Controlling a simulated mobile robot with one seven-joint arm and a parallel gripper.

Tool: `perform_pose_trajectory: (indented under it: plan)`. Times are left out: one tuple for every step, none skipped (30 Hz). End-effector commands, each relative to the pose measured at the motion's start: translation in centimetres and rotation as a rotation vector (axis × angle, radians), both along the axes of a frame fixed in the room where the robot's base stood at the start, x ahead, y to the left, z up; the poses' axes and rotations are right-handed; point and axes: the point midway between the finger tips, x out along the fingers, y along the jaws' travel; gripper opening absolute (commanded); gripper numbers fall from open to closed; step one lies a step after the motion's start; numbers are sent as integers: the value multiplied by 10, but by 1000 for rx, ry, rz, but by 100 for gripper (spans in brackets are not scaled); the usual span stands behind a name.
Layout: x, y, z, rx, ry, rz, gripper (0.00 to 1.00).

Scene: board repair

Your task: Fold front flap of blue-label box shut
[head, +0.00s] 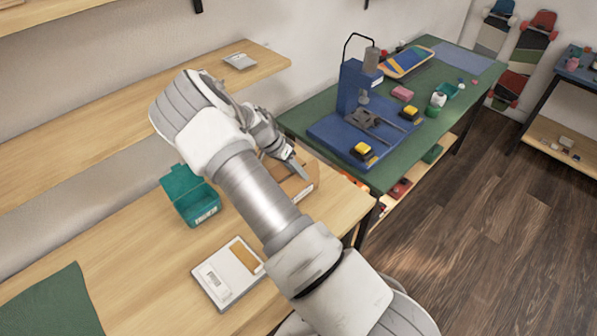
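A brown cardboard box (313,177) stands near the right end of the wooden table, mostly hidden behind my arm and gripper. A pale label shows on its front side; I cannot make out any blue on it. The position of its front flap is not clear. My gripper (300,169) points down and to the right, over or at the box's upper part. I cannot tell whether it touches the box, nor whether its fingers are apart.
An open teal box (190,196) stands left of the cardboard box. A flat white package (228,273) and green mat (50,306) lie nearer. A wooden shelf (120,122) runs above the table. A green workbench (408,165) with a blue drill press (350,88) stands to the right.

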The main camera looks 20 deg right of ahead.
Motion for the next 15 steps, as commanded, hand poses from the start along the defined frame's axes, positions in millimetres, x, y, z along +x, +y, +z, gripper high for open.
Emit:
perform_pose_trajectory:
  plan:
    - [-1,-1,-2,0,1,0,34]
    - [-1,-2,-3,0,0,0,34]
    - [-1,-2,-4,0,0,0,34]
    - [-1,-2,-4,0,0,1,34]
    - [-1,-2,-4,0,0,1,34]
    - [-1,-2,-4,0,0,1,34]
    - [-1,-2,-4,0,0,1,34]
    - [-1,-2,-4,0,0,1,34]
    - [-1,-2,-4,0,0,1,34]
    - [-1,-2,-4,0,0,1,34]
    - [-1,-2,-4,0,0,1,28]
    - [-1,-2,-4,0,0,1,21]
    - [-1,-2,-4,0,0,1,16]
    - [-1,-2,-4,0,0,1,10]
    - [-1,-2,-4,0,0,1,3]
